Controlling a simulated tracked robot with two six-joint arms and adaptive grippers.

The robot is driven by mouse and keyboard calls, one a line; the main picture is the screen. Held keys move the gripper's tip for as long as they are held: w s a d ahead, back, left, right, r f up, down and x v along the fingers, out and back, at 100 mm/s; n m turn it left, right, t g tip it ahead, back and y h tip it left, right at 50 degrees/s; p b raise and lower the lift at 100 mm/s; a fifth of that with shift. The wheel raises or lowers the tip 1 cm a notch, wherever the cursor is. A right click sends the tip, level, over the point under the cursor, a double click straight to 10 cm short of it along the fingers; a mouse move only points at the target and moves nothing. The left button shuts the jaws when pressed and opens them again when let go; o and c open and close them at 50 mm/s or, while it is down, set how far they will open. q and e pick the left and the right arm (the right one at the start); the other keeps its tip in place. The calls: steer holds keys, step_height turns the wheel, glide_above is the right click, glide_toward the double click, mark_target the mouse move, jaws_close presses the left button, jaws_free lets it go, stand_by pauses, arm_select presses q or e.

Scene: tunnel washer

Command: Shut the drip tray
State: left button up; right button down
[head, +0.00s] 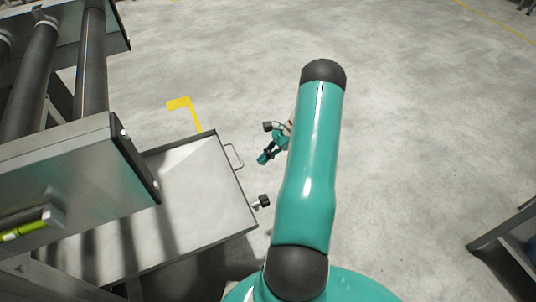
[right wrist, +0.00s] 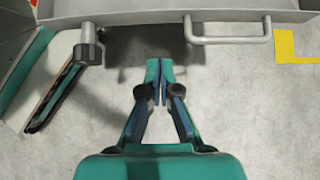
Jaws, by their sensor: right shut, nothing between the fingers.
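The drip tray (head: 205,190) is a shallow grey metal tray. In the head view it sticks out from under the machine on the left, pulled out. Its front carries a bent bar handle (head: 234,157) and a dark-knobbed fitting (head: 262,201). In the right wrist view the tray front (right wrist: 180,16) runs along the top, with the handle (right wrist: 228,39) right of centre and the fitting (right wrist: 88,53) at left. My right gripper (head: 264,158) is shut and empty, just outside the tray front, apart from the handle. It also shows in the right wrist view (right wrist: 160,78). My left gripper is not in view.
The machine's metal housing (head: 75,165) and rollers (head: 92,60) stand over the tray's inner part at left. A yellow floor mark (head: 180,103) lies behind the tray. A dark metal frame (head: 510,235) stands at far right. The floor between is clear.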

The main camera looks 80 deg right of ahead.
steer(key=w+a+f+b, duration=0.1)
steer(key=w+a+f, duration=0.2)
steer(key=w+a, duration=0.1)
steer(key=shift+w+a+f+b, duration=0.2)
steer(key=shift+w+a+b, duration=0.1)
steer(key=shift+w, duration=0.55)
